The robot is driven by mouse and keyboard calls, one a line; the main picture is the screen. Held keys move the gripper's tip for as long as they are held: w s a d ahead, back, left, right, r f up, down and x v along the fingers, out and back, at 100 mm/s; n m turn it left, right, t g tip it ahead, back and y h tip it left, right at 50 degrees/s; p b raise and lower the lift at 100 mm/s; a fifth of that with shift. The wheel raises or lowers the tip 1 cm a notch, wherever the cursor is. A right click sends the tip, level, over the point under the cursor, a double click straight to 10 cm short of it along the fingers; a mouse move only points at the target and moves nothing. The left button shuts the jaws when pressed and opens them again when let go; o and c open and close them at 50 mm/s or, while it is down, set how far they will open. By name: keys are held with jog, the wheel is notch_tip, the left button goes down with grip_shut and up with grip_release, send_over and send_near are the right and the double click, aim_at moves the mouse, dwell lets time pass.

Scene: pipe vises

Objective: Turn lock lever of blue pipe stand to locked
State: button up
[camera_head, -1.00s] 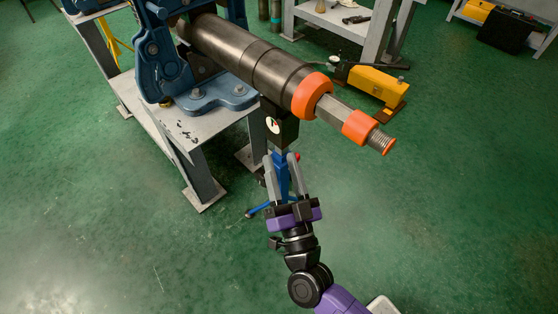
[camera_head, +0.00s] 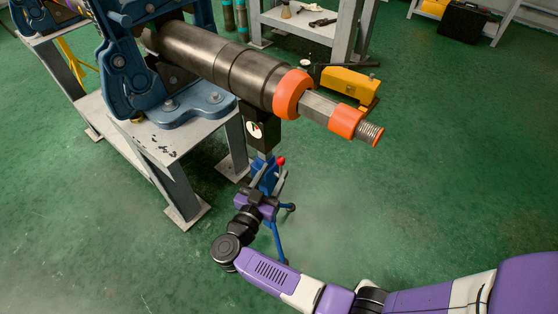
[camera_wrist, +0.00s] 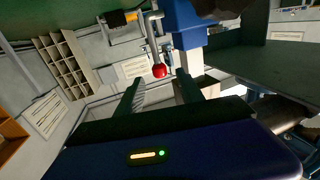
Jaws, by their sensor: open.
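The blue pipe stand (camera_head: 264,174) stands on the floor under the free end of the steel pipe (camera_head: 225,60), its splayed legs (camera_head: 277,243) showing past my gripper. Its lock lever ends in a red ball (camera_head: 281,160) on the right side of the stand's head. In the wrist view the red ball (camera_wrist: 159,71) sits at the end of a grey rod (camera_wrist: 151,38), beside the blue body (camera_wrist: 184,26). My gripper (camera_head: 270,175) is open at the stand's upper part. In the wrist view the ball appears between the fingertips (camera_wrist: 160,80); I cannot tell whether they touch it.
A blue pipe vise (camera_head: 135,60) on a grey metal bench (camera_head: 178,140) holds the pipe. Orange collars (camera_head: 293,94) are on the pipe end above my gripper. A yellow tool (camera_head: 350,85) lies behind on the floor. The green floor to the right is clear.

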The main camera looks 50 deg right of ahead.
aim_at(279, 164)
jog(key=x, duration=0.5)
jog(key=shift+w+d+b, duration=0.1)
jog(key=shift+d+b, duration=0.2)
jog(key=shift+b, duration=0.05)
jog(key=shift+c, duration=0.5)
grip_shut()
dwell(0.7)
